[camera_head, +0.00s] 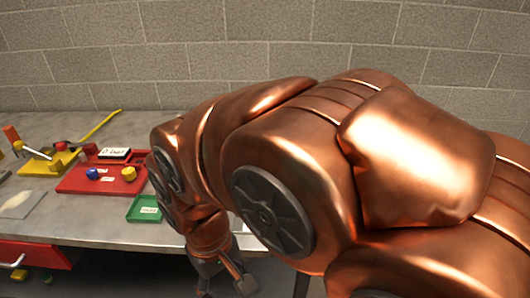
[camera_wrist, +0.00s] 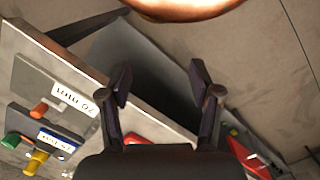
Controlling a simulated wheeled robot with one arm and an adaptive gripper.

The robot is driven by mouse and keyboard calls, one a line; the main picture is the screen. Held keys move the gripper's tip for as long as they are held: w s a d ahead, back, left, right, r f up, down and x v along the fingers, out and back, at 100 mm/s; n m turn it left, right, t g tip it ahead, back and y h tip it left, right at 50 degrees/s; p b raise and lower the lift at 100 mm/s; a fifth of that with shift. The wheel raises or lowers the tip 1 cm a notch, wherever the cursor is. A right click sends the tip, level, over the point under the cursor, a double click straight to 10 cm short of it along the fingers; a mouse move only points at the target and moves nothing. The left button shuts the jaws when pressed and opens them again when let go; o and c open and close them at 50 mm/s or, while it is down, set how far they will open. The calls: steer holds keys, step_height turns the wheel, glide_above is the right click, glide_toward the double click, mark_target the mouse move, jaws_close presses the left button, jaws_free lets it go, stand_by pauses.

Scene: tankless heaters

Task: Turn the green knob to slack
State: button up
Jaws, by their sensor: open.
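A green knob (camera_wrist: 12,140) shows near the left edge of the wrist view, on a dark panel (camera_wrist: 62,142). An orange knob and a yellow knob (camera_wrist: 36,162) are close to it. The panel has a white label (camera_wrist: 57,143), which I see turned and cannot read surely. My gripper (camera_wrist: 160,82) is open and empty, its two dark fingers apart over a grey surface, to the right of the knobs and away from them. In the head view my gripper (camera_head: 225,281) hangs low by the bench's front edge. I cannot pick out the green knob's panel there.
A red tray (camera_head: 75,184) with a blue and a yellow piece, a green tray (camera_head: 145,209) and a yellow stand (camera_head: 45,164) sit on the grey bench (camera_head: 75,230). A red drawer (camera_head: 35,254) is below. A block wall is behind. My arm covers the middle and right.

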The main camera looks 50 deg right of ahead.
steer(key=w+d+r+m+h, duration=0.2)
steer(key=w+d+m, duration=0.35)
steer(key=d, duration=0.45)
steer(key=w+d+r+m+h+b, duration=0.1)
steer(key=w+d+r+m+h, duration=0.15)
steer(key=w+d+m, duration=0.6)
steer(key=w+d+r+m+h, duration=0.2)
steer(key=w+d+h, duration=0.1)
steer(key=d, duration=0.9)
steer(key=d+f, duration=0.4)
steer(key=d, duration=0.1)
steer(key=d+f+m+p, duration=0.1)
steer(key=d+f, duration=0.3)
steer(key=d, duration=0.2)
steer(key=d+f+m+h+p, duration=0.1)
steer(key=d+f, duration=0.3)
steer(key=d, duration=0.1)
steer(key=shift+w+d+f, duration=0.15)
steer(key=shift+w+d, duration=0.05)
steer(key=shift+w, duration=0.1)
steer(key=c, duration=1.1)
steer(key=shift+c, duration=0.2)
